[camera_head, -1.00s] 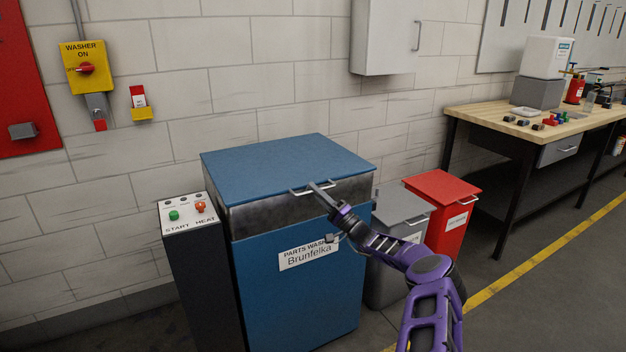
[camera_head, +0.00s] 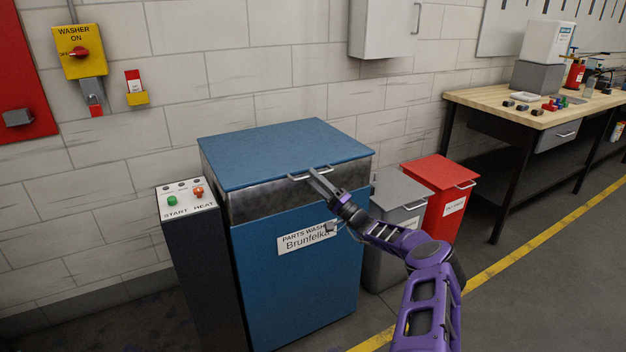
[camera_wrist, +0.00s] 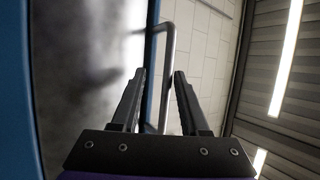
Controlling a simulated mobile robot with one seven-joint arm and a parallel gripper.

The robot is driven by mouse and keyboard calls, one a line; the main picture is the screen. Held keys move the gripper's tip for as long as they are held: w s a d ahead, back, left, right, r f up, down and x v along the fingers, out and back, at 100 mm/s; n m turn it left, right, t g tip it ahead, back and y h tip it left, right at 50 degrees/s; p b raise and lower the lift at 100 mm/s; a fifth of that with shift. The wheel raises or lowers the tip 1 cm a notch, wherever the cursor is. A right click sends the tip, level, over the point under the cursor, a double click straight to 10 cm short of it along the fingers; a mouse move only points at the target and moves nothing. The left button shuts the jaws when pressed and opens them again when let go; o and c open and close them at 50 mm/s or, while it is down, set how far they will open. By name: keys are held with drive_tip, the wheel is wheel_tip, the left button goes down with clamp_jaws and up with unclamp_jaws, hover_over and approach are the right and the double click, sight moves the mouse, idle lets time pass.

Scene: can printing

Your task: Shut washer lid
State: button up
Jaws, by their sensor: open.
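The parts washer (camera_head: 295,280) is a blue cabinet with a steel band under its blue lid (camera_head: 280,150). The lid lies over the top, flat or nearly flat; I cannot tell whether a thin gap is left. Its pale bar handle (camera_head: 298,178) is on the front edge. My gripper (camera_head: 314,175) is at this handle, reaching from the front right. In the wrist view my gripper (camera_wrist: 160,75) is open, and the handle bar (camera_wrist: 168,60) shows between its fingers. Contact is not clear.
A control post (camera_head: 190,240) with green and red buttons stands left of the washer. A grey bin (camera_head: 395,190) and a red bin (camera_head: 435,175) stand to its right. A workbench (camera_head: 490,105) is farther right. Floor is free in front of the bins.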

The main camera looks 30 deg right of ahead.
drive_tip(key=v, duration=1.6)
drive_tip(key=shift+s+f, duration=0.3)
